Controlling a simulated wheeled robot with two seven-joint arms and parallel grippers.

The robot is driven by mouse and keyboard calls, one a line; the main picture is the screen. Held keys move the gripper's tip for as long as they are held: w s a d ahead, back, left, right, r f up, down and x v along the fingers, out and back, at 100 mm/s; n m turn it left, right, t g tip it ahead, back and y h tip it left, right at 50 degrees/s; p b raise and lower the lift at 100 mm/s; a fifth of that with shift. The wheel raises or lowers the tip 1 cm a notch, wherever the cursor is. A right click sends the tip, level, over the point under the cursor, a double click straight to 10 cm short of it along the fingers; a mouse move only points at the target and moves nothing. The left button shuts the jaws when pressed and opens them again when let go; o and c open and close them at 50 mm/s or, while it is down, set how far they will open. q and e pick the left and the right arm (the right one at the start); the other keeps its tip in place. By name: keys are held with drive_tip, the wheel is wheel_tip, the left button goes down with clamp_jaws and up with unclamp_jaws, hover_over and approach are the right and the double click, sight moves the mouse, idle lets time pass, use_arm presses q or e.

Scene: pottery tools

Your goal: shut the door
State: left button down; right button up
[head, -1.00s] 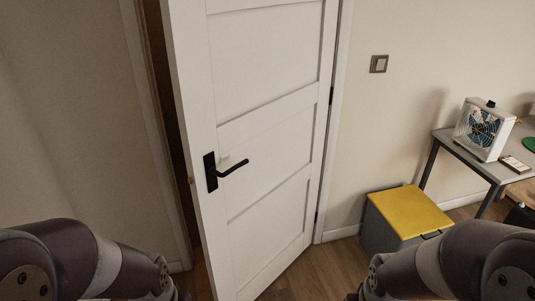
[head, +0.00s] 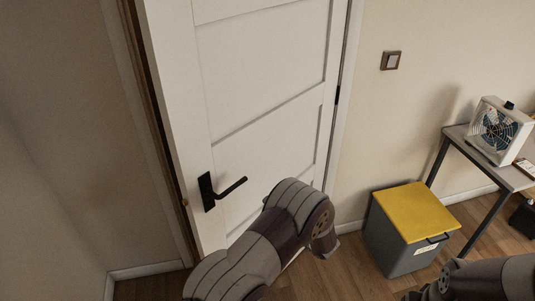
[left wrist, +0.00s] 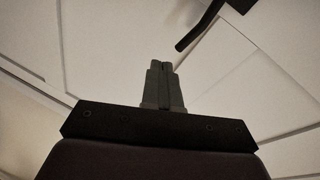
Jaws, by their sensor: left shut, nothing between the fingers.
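The white panelled door (head: 265,85) stands slightly ajar, with a narrow dark gap along its left edge by the frame (head: 150,120). Its black lever handle (head: 218,190) is on the left side of the door; the handle also shows at the top of the left wrist view (left wrist: 203,24). My left arm reaches up in front of the lower door, right of the handle. My left gripper (left wrist: 164,68) is shut and empty, with the door's panels filling the view beyond it. Whether its fingertips touch the door is not clear. My right gripper is out of view.
A grey box with a yellow lid (head: 415,210) stands on the wooden floor right of the door. A table with a white fan (head: 500,130) is at the far right. A light switch (head: 390,60) is on the wall.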

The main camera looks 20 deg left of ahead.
use_arm(q)
drive_tip(key=s+a+r+m+g+y, duration=0.2)
drive_tip(key=s+a+r+y, duration=0.15)
drive_tip(key=r, duration=0.25)
drive_tip(key=p, duration=0.2)
approach(218, 171)
drive_tip(key=p+x, duration=0.2)
drive_tip(key=x, duration=0.4)
drive_tip(key=shift+w+a+p, duration=0.1)
drive_tip(key=shift+a+p, duration=0.05)
drive_tip(key=shift+p, duration=0.25)
drive_tip(key=shift+w+a, duration=0.15)
drive_tip(key=shift+a+f, duration=0.1)
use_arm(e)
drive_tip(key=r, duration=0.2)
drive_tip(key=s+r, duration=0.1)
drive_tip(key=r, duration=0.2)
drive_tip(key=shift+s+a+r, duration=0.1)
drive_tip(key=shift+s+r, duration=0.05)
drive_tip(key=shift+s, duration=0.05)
